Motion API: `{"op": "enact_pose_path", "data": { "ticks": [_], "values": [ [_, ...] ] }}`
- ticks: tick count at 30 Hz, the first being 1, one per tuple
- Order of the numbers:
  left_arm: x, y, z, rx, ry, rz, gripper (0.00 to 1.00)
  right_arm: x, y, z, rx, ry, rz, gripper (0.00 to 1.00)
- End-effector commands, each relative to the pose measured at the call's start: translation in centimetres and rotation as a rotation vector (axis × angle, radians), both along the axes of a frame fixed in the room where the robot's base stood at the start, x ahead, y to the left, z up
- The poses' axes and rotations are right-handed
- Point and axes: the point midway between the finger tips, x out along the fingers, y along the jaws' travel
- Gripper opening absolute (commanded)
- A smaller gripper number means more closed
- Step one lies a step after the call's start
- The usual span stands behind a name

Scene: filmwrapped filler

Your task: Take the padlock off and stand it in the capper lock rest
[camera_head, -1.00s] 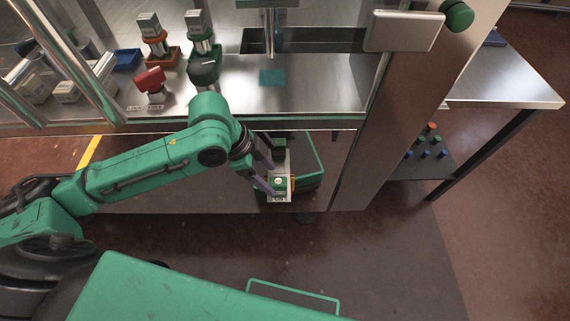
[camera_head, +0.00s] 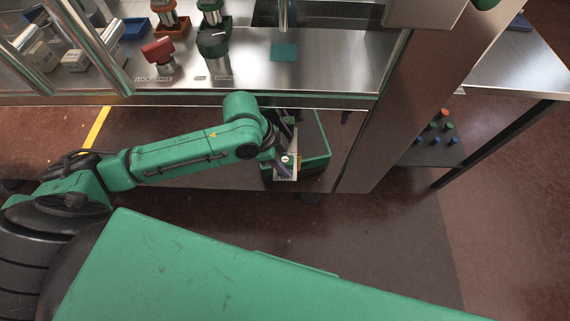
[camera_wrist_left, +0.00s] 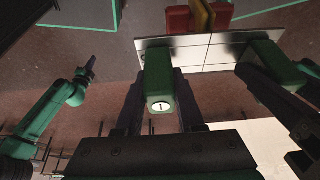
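A green padlock body (camera_wrist_left: 160,82) with a white round keyhole face sits between my left gripper's fingers (camera_wrist_left: 158,105) in the left wrist view. Both fingers lie against its sides. A pale plate (camera_wrist_left: 215,50) is just behind it; the shackle is hidden. In the head view my left gripper (camera_head: 283,160) is low at the cabinet front, by the same plate. I cannot identify the capper lock rest for sure; small labels, one apparently starting LOCK (camera_head: 152,79), lie on the steel deck. A green arm with a dark end (camera_wrist_left: 85,75) shows in the wrist view, possibly my right arm or a reflection.
A green crate (camera_head: 318,150) is right beside my gripper. Red and yellow pieces (camera_wrist_left: 200,15) stand behind the plate. A cabinet post (camera_head: 385,110) rises at right.

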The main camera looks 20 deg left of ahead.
Motion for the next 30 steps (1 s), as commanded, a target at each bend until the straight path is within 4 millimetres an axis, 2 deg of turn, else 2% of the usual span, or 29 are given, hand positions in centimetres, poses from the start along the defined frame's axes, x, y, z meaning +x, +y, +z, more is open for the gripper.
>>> {"op": "enact_pose_path", "data": {
  "ticks": [10,14,26,30],
  "values": [
    [0.0,0.0,0.1,-0.001,-0.001,0.0,0.0,0.0,0.0,0.0,0.0,-0.001,-0.001,0.0],
    [0.1,0.0,0.9,-0.002,-0.003,0.0,0.0,0.0,0.0,0.1,0.0,-0.001,-0.001,0.0],
    [0.1,0.0,7.3,-0.002,-0.005,0.0,0.0,0.0,0.0,0.4,0.0,0.0,-0.002,0.0],
    [-2.8,-0.7,6.8,0.0,0.002,-0.004,0.0,0.0,0.0,-0.3,0.0,0.0,-0.002,0.0]
  ]
}}
